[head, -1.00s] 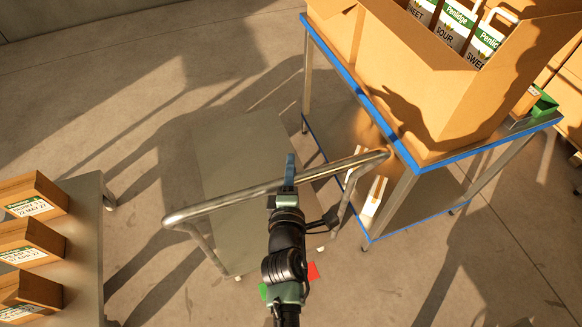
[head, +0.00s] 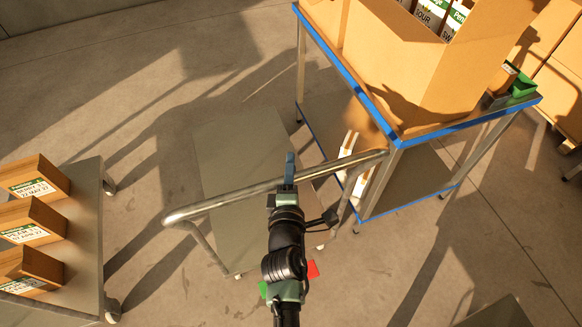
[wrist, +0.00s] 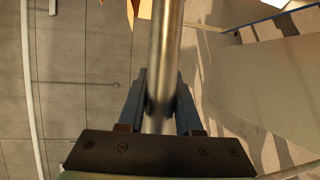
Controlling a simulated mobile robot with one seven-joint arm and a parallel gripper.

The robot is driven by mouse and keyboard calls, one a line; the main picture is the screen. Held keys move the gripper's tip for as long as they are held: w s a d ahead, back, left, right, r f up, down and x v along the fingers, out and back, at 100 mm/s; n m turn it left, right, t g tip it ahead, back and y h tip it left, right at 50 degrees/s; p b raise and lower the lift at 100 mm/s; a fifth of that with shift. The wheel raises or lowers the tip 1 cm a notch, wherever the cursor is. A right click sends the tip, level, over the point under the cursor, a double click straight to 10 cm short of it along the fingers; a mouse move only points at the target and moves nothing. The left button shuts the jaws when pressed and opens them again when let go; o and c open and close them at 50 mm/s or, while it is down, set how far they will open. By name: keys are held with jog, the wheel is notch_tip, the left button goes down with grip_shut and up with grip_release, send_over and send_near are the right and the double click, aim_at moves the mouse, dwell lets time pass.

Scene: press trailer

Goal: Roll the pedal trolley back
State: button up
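The pedal trolley has a flat grey deck (head: 235,165) low over the floor and a long tubular metal handle (head: 225,200) that runs slantwise across the middle of the head view. My gripper (head: 289,172) is at the middle of the handle. In the wrist view the handle (wrist: 164,60) passes between the two dark fingers of my gripper (wrist: 162,108), which close in on both sides of it. A red patch (head: 313,269) and a green patch (head: 263,289) show beside my wrist; I cannot tell if they are pedals. My arm hides part of the deck.
A blue-edged table (head: 345,72) with a large open carton (head: 385,60) stands close at the trolley's right. A grey table (head: 85,230) with several small cartons is at left. A grey corner (head: 498,314) shows at bottom right. Floor between trolley and left table is clear.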

jog(key=o, duration=0.4)
jog(key=shift+w, duration=0.1)
jog(key=shift+o, duration=0.2)
jog(key=shift+s, duration=0.2)
jog(key=s+a+r+b, duration=0.1)
jog(key=s+r+b, duration=0.1)
jog(key=s, duration=1)
jog(key=shift+s+r, duration=0.2)
